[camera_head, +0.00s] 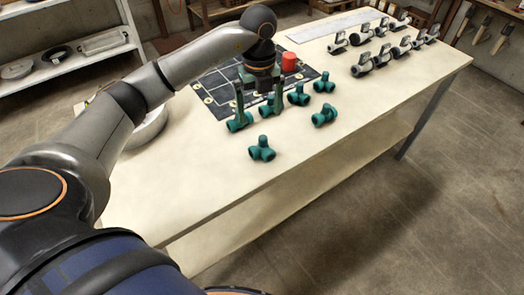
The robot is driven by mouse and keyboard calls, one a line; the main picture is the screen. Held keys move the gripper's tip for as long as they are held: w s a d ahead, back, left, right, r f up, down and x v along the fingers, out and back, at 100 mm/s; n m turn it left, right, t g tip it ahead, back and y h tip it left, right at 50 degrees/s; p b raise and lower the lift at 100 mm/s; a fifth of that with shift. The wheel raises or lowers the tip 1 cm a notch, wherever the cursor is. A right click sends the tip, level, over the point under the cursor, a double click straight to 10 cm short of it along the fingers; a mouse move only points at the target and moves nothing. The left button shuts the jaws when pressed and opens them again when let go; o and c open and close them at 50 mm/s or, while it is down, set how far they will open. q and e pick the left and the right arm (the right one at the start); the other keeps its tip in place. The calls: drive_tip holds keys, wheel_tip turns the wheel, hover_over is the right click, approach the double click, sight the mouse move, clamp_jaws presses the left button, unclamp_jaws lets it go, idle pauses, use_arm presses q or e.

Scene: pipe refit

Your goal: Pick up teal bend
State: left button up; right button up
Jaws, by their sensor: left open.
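Several teal pipe fittings stand on the pale workbench (205,185). One teal fitting (240,122) is at the left by a gripper finger, and another (266,110) is partly hidden by the other finger. Others are at the right (299,95), farther right (324,85), in front of those (324,115), and nearest me (262,150). They are too small to tell surely which is a bend. My left gripper (259,108) points down with fingers apart, over the two left fittings. I see nothing clamped in it. My right gripper is out of view.
A dark marked board (215,101) lies under and behind the gripper, with a red cylinder (288,62) near its far side. Several grey valves (362,66) stand at the far right. A pale round object (150,128) is beside my arm. The bench's near-right surface is clear.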

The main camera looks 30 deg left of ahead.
use_arm(q)
hover_over(259, 146)
drive_tip(key=f, duration=0.7)
drive_tip(key=shift+w, duration=0.25)
drive_tip(key=f+p, duration=0.1)
drive_tip(key=f, duration=0.4)
drive_tip(key=shift+s, duration=0.2)
drive_tip(key=shift+c, duration=0.2)
drive_tip(key=c, duration=1.3)
drive_tip(key=shift+r, duration=0.1)
